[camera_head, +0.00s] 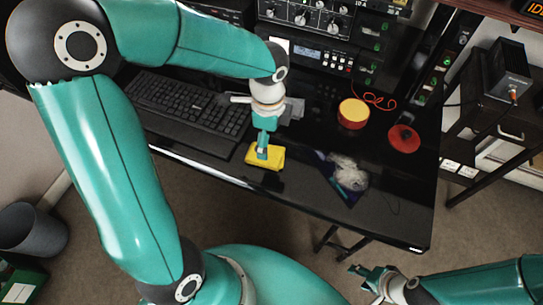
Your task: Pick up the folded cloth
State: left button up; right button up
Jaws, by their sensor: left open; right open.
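The folded cloth (269,162) is a small yellow bundle lying on the black desk near its front edge. My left gripper (262,153) points down right at the cloth, and its fingertips overlap the cloth's upper side in this view. It is open, though the narrow gap between its fingers is hard to see. I cannot tell whether the fingers touch the cloth. My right gripper (369,280) is open and empty at the bottom, below the desk's front edge and away from the cloth.
A black keyboard (188,104) lies left of the cloth. A clear and dark blue bag-like item (346,174) lies to the right. A yellow-topped round tin (353,113) and a red disc (404,138) stand farther back. Rack equipment (310,55) lines the rear.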

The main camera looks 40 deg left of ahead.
aim_at(270, 152)
pick_arm(q)
jog(key=shift+s+d+f+b, duration=0.1)
jog(key=shift+f+b, duration=0.2)
jog(key=shift+f, duration=2.9)
jog(key=c, duration=1.1)
jog(key=shift+c, duration=0.2)
notch_tip(270, 152, up, 20)
jog(key=p, duration=0.2)
jog(key=shift+p, duration=0.3)
